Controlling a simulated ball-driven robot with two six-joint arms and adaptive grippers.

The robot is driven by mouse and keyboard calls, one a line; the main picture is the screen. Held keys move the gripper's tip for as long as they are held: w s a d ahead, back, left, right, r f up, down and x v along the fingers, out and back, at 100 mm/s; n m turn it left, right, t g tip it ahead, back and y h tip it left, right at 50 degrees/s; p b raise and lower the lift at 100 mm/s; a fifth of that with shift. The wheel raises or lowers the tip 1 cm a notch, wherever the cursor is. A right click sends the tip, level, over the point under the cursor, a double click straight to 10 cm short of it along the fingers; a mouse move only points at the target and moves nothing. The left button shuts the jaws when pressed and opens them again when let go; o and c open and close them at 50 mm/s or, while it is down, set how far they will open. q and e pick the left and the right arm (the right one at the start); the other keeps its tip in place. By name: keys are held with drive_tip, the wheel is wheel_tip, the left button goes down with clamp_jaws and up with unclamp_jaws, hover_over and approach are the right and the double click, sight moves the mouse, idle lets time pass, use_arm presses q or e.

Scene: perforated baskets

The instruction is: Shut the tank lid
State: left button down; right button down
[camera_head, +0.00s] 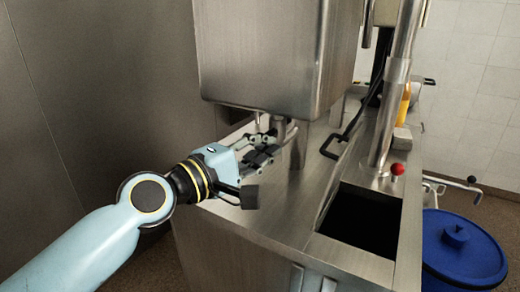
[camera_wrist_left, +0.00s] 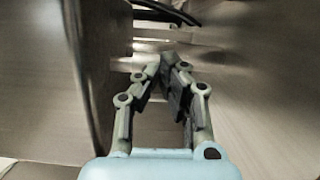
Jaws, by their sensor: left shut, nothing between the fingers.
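The steel tank (camera_head: 240,255) stands below the raised steel box, with a dark rectangular opening (camera_head: 362,222) in its top. A steel panel with a black bar handle (camera_head: 345,137) lies left of the opening; it looks like the lid, standing open, but its exact tilt is hard to tell. My left gripper (camera_head: 268,150) is shut and empty, left of the panel and close under the steel box. In the left wrist view its fingertips (camera_wrist_left: 165,78) meet between steel surfaces, with a dark curved bar (camera_wrist_left: 160,12) beyond. My right gripper is not in view.
The steel box (camera_head: 265,55) hangs just above my left gripper. A vertical steel pipe (camera_head: 393,100) and a red knob (camera_head: 397,169) stand by the opening's far side. A blue round-lidded bin (camera_head: 462,250) is at the right. An orange bottle (camera_head: 405,103) stands behind.

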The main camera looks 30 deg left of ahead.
use_arm(q)
drive_tip(key=w+d+p, duration=0.1)
drive_tip(key=w+d, duration=0.4)
drive_tip(key=shift+w+d, duration=0.2)
drive_tip(key=shift+d, duration=0.2)
drive_tip(key=shift+r, duration=0.2)
